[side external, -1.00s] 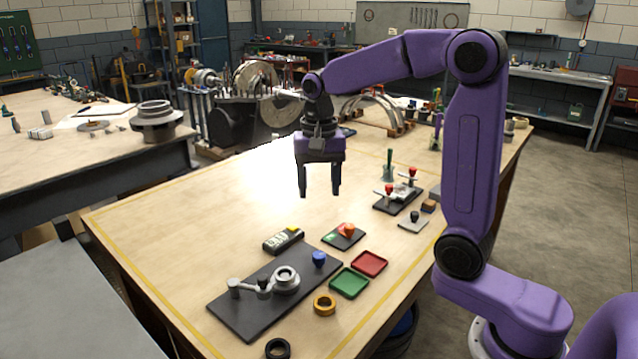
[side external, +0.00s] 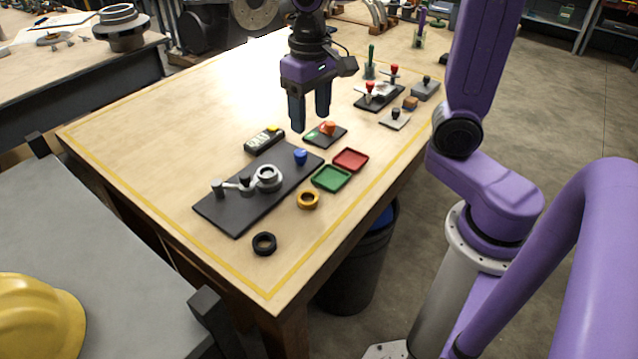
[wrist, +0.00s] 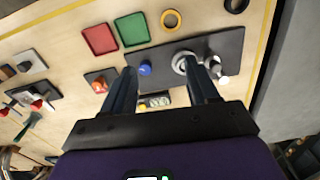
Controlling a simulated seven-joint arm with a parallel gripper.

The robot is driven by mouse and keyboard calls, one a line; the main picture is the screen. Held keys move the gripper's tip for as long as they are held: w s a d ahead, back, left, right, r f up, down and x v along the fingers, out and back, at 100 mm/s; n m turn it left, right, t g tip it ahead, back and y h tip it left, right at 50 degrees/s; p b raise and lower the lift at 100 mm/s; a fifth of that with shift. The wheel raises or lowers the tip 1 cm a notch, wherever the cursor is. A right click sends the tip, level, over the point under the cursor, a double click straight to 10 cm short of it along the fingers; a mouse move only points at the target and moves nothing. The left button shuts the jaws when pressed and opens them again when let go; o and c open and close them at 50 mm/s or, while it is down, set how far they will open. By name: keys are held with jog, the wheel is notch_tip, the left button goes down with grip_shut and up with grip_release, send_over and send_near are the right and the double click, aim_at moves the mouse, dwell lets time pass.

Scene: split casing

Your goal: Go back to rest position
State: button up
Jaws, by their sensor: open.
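My gripper (side external: 310,112) is open and empty, held above the wooden workbench (side external: 180,120) with its fingers pointing down. In the side view it hangs above the area of the label device and the small board with the orange knob. In the wrist view my two fingers (wrist: 163,90) are spread apart with nothing between them. A dark base plate (side external: 228,212) lies below, bearing a grey ring-shaped fitting (side external: 267,178) and a blue knob (side external: 300,156). The plate also shows in the wrist view (wrist: 228,43).
Near the plate are a green tray (side external: 331,178), a red tray (side external: 350,160), an orange ring (side external: 308,199), a black ring (side external: 264,243), a dark device (side external: 264,140) and an orange-knobbed board (side external: 325,134). Red-handled clamps (side external: 380,97) stand further back. The bench's left side is clear.

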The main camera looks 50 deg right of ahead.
jog(key=s+f+n, duration=0.2)
jog(key=s+n, duration=0.4)
jog(key=s, duration=0.3)
jog(key=s+f+n, duration=0.2)
jog(key=s+n, duration=0.5)
jog(key=s, duration=0.3)
jog(key=shift+s+d+f, duration=0.2)
jog(key=shift+d+f, duration=0.05)
jog(key=shift+f, duration=0.1)
